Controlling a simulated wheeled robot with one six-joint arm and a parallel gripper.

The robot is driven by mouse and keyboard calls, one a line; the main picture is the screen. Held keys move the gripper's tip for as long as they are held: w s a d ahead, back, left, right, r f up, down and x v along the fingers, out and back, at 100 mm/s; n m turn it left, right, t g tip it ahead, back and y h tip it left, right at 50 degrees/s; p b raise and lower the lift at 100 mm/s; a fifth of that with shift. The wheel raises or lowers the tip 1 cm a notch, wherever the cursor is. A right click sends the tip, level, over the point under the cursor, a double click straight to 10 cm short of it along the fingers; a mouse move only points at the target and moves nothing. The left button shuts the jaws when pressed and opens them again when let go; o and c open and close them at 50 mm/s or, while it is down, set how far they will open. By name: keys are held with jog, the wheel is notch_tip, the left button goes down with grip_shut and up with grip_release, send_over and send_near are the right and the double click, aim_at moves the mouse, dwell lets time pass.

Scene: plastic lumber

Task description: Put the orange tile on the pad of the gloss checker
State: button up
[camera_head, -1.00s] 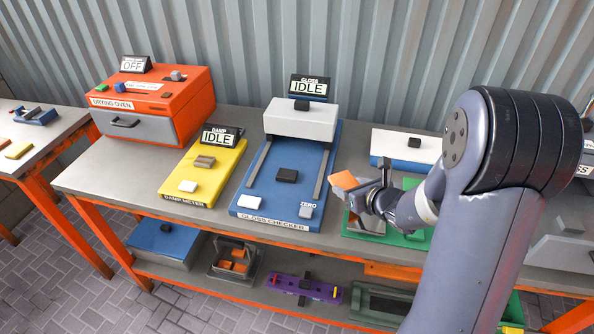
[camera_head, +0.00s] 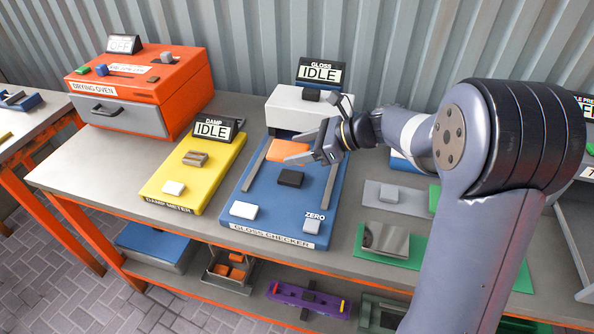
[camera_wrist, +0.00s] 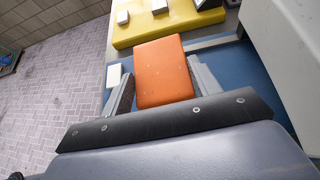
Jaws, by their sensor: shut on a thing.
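The orange tile (camera_head: 286,150) is held between the fingers of my gripper (camera_head: 300,155), above the blue gloss checker (camera_head: 262,194). In the wrist view the tile (camera_wrist: 163,72) sticks out flat between both fingers. The gloss checker has a white hood (camera_head: 300,108) at its back, two grey rails, and a display (camera_head: 320,72) reading IDLE. A black block (camera_head: 290,178) sits in its middle, just in front of the tile in the head view. A white piece (camera_head: 244,210) and a grey ZERO button (camera_head: 312,226) are at its front. I cannot tell whether the tile touches the checker.
The yellow damp meter (camera_head: 197,170) stands left of the checker, and the orange drying oven (camera_head: 140,88) is further left. A green base with a shiny plate (camera_head: 386,239) lies to the right. The lower shelf holds a purple fixture (camera_head: 308,299).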

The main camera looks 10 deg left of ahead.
aim_at(302, 178)
jog(key=shift+f, duration=3.5)
jog(key=shift+f+b, duration=0.2)
jog(key=shift+b, duration=0.1)
jog(key=o, duration=1)
jog(key=shift+r, duration=0.2)
jog(key=shift+d+r, duration=0.15)
jog(key=shift+d, duration=0.15)
jog(key=v, duration=1.1)
jog(key=shift+s+d+r, duration=0.1)
jog(key=shift+d, duration=0.1)
